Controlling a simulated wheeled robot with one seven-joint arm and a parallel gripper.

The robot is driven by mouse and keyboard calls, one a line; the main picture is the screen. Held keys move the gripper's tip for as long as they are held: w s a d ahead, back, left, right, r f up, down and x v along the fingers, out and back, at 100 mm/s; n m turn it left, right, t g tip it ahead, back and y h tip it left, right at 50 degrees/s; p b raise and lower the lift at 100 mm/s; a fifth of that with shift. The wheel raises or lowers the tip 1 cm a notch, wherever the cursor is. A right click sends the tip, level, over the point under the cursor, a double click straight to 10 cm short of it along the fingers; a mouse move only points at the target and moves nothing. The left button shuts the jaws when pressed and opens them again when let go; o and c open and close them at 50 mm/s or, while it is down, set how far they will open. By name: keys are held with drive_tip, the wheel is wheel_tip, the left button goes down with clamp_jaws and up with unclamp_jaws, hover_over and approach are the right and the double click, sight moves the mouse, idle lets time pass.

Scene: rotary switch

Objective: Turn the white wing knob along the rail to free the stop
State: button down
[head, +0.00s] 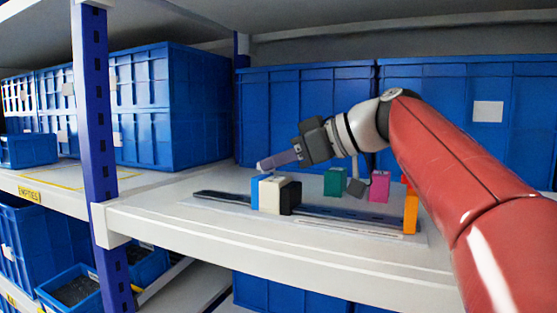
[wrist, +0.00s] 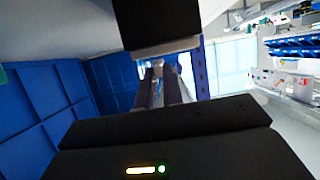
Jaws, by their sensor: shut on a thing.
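My gripper (head: 266,163) reaches in from the right, with its fingers pointing left over the left part of the dark rail (head: 222,197). It is shut on a small pale thing, which I take to be the white wing knob (wrist: 158,66). The knob shows only in part between the fingertips in the wrist view, and its angle to the rail cannot be read. Just below the fingertips, a blue block (head: 255,190), a cream-white block (head: 270,195) and a black block (head: 291,198) stand side by side at the rail. Which piece is the stop cannot be told.
Further right stand a teal block (head: 335,181), a magenta block (head: 379,186) and an orange upright (head: 410,210) at the rail's right end. Large blue bins (head: 305,115) close off the back. A blue post (head: 96,130) rises at left. The shelf's front strip (head: 200,235) is bare.

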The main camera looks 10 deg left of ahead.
drive_tip(key=shift+f, duration=0.15)
drive_tip(key=c, duration=1.5)
unclamp_jaws()
